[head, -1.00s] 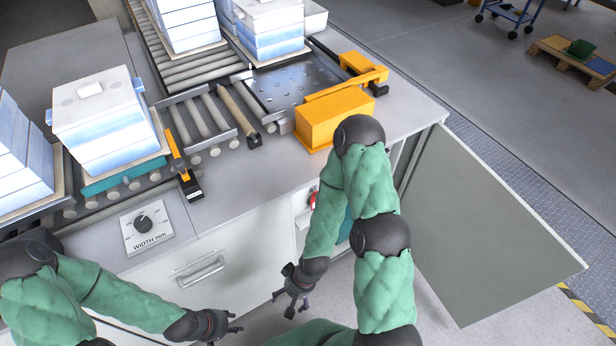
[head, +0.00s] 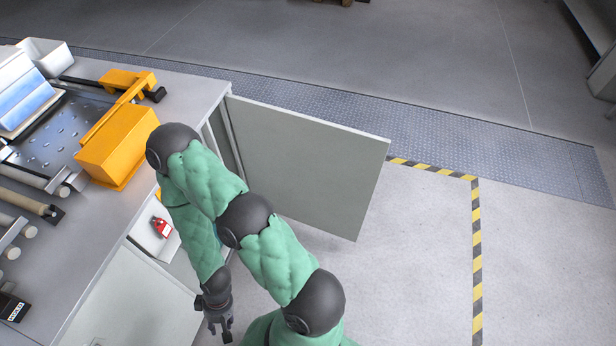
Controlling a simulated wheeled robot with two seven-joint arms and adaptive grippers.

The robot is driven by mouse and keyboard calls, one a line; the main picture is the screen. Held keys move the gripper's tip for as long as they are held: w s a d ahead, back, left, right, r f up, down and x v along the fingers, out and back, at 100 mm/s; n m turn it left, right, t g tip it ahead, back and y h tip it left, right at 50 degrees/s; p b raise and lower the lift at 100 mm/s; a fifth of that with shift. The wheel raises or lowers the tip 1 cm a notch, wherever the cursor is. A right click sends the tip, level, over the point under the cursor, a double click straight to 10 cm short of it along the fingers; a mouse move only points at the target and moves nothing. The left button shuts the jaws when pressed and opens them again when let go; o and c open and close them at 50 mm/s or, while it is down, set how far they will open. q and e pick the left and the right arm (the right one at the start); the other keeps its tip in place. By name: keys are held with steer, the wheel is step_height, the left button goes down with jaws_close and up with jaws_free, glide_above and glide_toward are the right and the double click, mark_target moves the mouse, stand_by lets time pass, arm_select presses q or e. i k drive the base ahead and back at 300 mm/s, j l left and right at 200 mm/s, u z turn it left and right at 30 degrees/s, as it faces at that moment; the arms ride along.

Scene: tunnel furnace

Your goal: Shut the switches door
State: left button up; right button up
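The switches door (head: 305,165) is a flat grey-green panel. It stands wide open in the head view, swung out to the right from the corner of the cabinet (head: 150,300). A red switch (head: 161,228) shows in the cabinet opening, partly behind my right arm. My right gripper (head: 220,328) points down in front of the cabinet, left of and nearer than the door. Its fingers look apart and hold nothing. It does not touch the door. My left gripper is out of view.
On the cabinet top stand an orange machine block (head: 118,148), a wet metal plate (head: 60,135) and a white box (head: 45,55). Yellow-black floor tape (head: 477,250) runs right of the door. The floor around the door is clear.

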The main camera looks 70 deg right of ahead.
mark_target(322, 175)
steer(key=k+l+u, duration=0.4)
steer(key=k+l, duration=1.55)
steer(key=l, duration=0.65)
steer(key=k+l+u, duration=0.1)
steer(key=l, duration=0.6)
steer(key=k+l+u, duration=0.1)
steer(key=l, duration=0.55)
steer(key=k+l, duration=0.1)
steer(key=l, duration=0.55)
